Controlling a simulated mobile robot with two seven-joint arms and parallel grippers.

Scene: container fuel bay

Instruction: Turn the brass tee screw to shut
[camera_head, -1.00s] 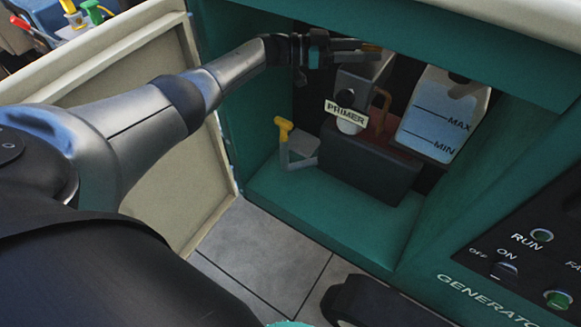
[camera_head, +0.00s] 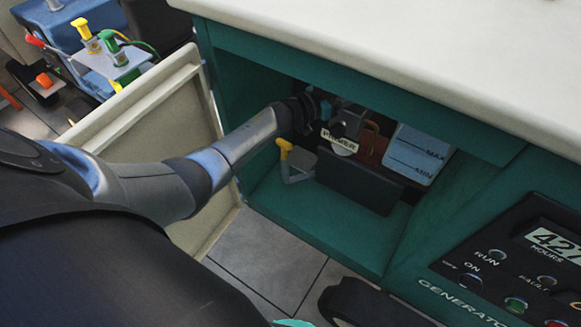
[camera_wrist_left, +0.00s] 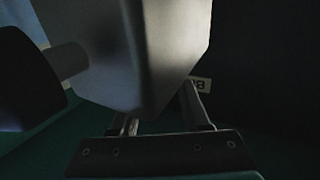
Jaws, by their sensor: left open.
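I cannot make out the brass tee screw for certain in the head view; my left gripper and the bay's top edge cover the area around the grey housing (camera_head: 350,118). My left gripper (camera_head: 328,108) reaches into the teal bay, at the left of this housing and above the PRIMER tag (camera_head: 339,141). In the left wrist view its fingers (camera_wrist_left: 162,108) are apart, and a grey block (camera_wrist_left: 170,45) fills the space ahead of them. A small brassy patch (camera_wrist_left: 131,126) shows by the left finger; whether they touch is unclear. My right gripper is out of view.
A translucent MAX/MIN tank (camera_head: 416,154) is at the right. The white countertop (camera_head: 430,50) overhangs the bay. The cream door (camera_head: 150,120) stands open at the left; the bay floor in front is clear.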

